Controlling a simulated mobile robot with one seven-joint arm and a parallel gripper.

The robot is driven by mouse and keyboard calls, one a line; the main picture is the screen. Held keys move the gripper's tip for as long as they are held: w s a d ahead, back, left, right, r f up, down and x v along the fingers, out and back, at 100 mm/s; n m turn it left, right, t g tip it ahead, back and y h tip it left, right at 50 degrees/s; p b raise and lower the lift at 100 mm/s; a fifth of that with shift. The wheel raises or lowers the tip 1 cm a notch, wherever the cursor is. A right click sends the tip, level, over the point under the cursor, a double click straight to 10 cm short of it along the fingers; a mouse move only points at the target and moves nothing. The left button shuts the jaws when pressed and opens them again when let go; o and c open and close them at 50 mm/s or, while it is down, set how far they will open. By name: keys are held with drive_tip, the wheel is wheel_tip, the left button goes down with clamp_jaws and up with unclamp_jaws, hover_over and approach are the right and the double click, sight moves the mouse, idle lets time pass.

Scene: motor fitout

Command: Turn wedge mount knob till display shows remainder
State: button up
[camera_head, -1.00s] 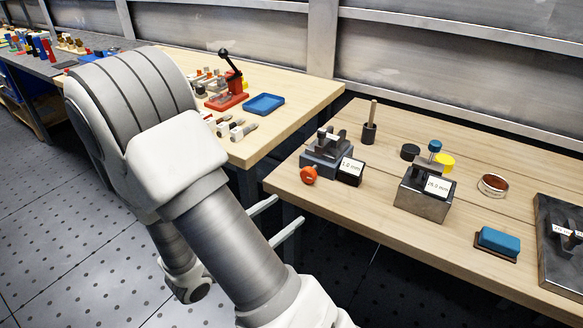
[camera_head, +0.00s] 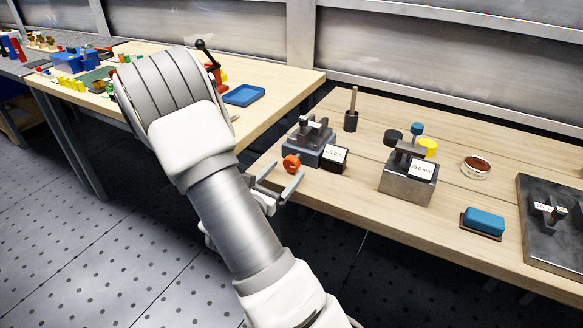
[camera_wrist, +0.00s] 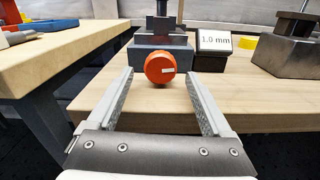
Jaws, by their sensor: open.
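The wedge mount (camera_head: 311,141) is a dark grey stepped block near the left front corner of the right bench. Its round orange-red knob (camera_head: 291,164) faces the front edge; in the wrist view the knob (camera_wrist: 160,67) has a small pale mark on its face. A black display (camera_head: 334,158) beside the mount reads 1.0 mm in the wrist view (camera_wrist: 215,41). My gripper (camera_head: 283,185) is open and empty, at the bench's front edge just short of the knob. In the wrist view, my gripper's fingers (camera_wrist: 162,82) point toward the knob, which lies between and beyond their tips.
A metal block with a labelled display (camera_head: 408,180) stands to the right of the mount. A dark cup with a stick (camera_head: 351,119), a blue block (camera_head: 483,222) and a small round dish (camera_head: 476,166) share the bench. Another bench (camera_wrist: 50,60) is close on the left.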

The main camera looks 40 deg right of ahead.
sight(289, 167)
drive_tip(key=shift+x, duration=2.1)
clamp_jaws()
drive_tip(key=shift+f+m+b, duration=0.1)
drive_tip(key=shift+m+b, duration=0.4)
drive_tip(key=shift+b, duration=0.25)
drive_tip(key=shift+m, duration=0.3)
unclamp_jaws()
drive_tip(key=shift+a, duration=0.1)
